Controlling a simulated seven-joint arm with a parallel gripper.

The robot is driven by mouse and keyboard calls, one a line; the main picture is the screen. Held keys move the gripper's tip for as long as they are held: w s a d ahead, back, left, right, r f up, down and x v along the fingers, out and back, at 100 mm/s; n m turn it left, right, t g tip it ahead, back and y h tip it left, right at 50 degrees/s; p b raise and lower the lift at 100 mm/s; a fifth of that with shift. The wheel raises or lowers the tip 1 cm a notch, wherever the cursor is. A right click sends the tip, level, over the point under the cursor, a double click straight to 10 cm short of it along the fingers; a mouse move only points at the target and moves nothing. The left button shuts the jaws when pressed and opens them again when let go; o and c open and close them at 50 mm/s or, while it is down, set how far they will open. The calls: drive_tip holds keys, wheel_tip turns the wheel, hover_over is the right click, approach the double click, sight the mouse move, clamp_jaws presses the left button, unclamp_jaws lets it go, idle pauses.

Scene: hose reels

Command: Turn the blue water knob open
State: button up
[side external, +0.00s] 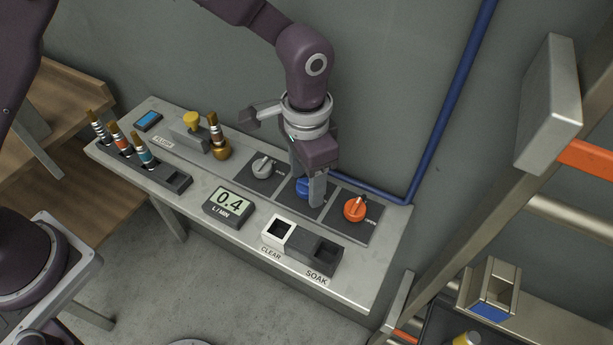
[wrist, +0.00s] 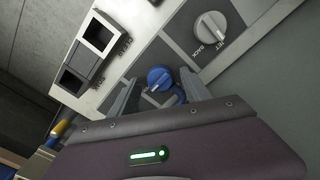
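The blue water knob (side external: 302,187) sits on the middle dark plate of the bench panel, partly hidden by my gripper in the side view. In the wrist view the blue knob (wrist: 158,79) shows between my two fingers, its pale base partly hidden. My gripper (side external: 308,188) points down over the knob, one finger on each side. In the wrist view my gripper (wrist: 157,84) is open, with the fingers apart and a visible gap beside the knob. I cannot tell whether a finger touches it lower down.
A grey knob (side external: 263,166) is left of the blue one and an orange knob (side external: 355,208) is right, both close. In front are a 0.4 L/MIN display (side external: 229,203), a CLEAR socket (side external: 278,232) and a SOAK socket (side external: 326,252). A blue pipe (side external: 455,105) runs behind.

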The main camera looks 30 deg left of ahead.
sight(306, 183)
wheel_tip(306, 183, up, 7)
drive_tip(key=shift+r, duration=0.1)
idle(0.4)
